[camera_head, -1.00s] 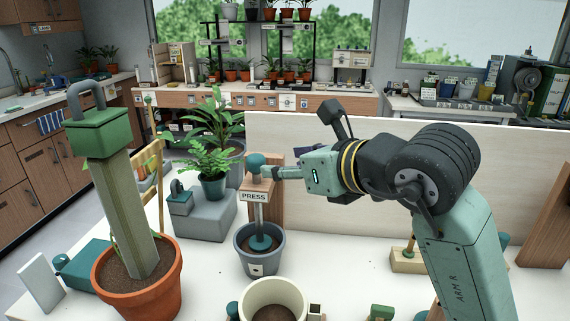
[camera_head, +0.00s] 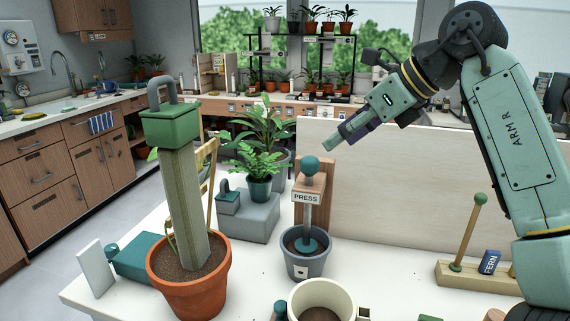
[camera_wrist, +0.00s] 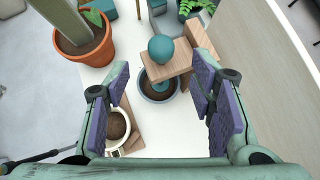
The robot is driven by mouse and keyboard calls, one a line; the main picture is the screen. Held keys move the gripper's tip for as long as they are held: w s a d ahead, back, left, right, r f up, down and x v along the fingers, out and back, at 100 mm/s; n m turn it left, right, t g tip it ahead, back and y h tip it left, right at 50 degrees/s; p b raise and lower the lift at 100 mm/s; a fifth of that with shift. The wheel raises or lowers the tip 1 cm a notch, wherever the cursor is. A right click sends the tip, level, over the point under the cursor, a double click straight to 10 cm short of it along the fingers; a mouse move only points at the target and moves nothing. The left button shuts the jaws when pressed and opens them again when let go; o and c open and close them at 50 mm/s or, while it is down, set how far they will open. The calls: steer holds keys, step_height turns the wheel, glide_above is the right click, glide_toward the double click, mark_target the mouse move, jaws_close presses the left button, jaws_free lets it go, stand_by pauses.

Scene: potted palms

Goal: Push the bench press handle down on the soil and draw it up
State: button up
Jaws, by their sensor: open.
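The bench press has a teal ball handle (camera_head: 310,165) on a grey rod, which runs through a wooden bracket (camera_head: 306,180) labelled PRESS. At the rod's foot a teal disc (camera_head: 306,244) sits low in a blue-grey pot (camera_head: 306,264) with brown soil. I cannot tell whether the disc touches the soil. My gripper (camera_head: 332,146) is above and to the right of the handle, apart from it, and empty. In the wrist view the jaws (camera_wrist: 162,64) are spread, with the handle (camera_wrist: 161,48) visible beyond and between them.
A terracotta pot (camera_head: 190,293) with a tall green-capped post stands left. A cream pot (camera_head: 322,296) is in front. A pale board (camera_head: 410,184) stands behind at right. A wooden block with a rod (camera_head: 478,276) is right. Ferns stand behind left.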

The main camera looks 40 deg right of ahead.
mark_target(313, 159)
steer(key=p+x, duration=0.2)
steer(key=x, duration=0.8)
steer(key=shift+w+f, duration=0.15)
steer(key=shift+f, duration=0.1)
steer(key=shift+c, duration=0.6)
jaws_close()
